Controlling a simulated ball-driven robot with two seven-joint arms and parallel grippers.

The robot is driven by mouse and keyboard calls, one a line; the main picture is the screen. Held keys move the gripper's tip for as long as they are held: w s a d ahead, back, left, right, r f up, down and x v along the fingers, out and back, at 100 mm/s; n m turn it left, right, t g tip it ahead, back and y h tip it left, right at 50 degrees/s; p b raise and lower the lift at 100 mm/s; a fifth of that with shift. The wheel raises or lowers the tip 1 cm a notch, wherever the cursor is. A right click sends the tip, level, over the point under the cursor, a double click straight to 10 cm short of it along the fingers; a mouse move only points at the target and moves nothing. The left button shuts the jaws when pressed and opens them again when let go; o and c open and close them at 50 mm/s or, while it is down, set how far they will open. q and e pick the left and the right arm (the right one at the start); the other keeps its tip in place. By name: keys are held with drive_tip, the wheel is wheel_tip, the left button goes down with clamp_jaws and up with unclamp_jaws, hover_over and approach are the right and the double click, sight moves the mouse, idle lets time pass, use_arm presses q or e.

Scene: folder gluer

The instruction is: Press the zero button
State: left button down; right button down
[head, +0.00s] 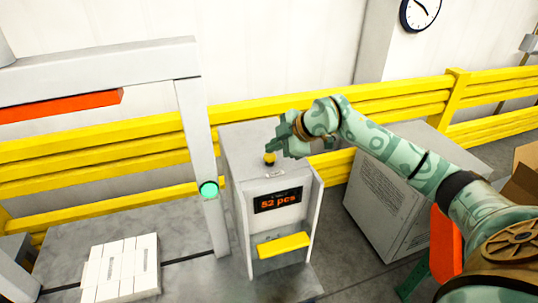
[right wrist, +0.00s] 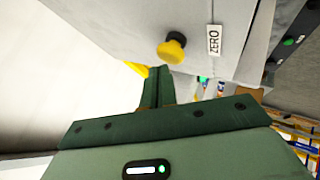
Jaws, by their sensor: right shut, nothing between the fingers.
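The zero button (head: 269,158) is a small yellow knob on top of the grey counter box (head: 249,165). In the right wrist view the yellow button (right wrist: 172,50) has a black collar, and a white label reading ZERO (right wrist: 214,40) is beside it. My right gripper (head: 271,149) is shut and empty, with its fingertips close to the button in the head view. In the right wrist view the closed fingers (right wrist: 158,75) end just short of the button's picture; I cannot tell whether they touch it. My left gripper is not in view.
The box's display (head: 278,200) reads 52 pcs, above a yellow flap (head: 283,245). White stacked pieces (head: 120,268) lie on the grey table. A yellow rail (head: 90,155) runs behind; a grey cabinet (head: 385,200) stands right.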

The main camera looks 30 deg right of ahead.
sight(274, 156)
drive_tip(key=shift+f, duration=0.1)
idle(0.4)
drive_tip(key=shift+f, duration=0.3)
drive_tip(key=shift+f+b, duration=0.15)
drive_tip(key=shift+b, duration=0.15)
idle(0.3)
drive_tip(key=shift+r+p, duration=0.5)
drive_tip(key=shift+r, duration=0.15)
wheel_tip(274, 156, up, 6)
drive_tip(key=p, duration=0.5)
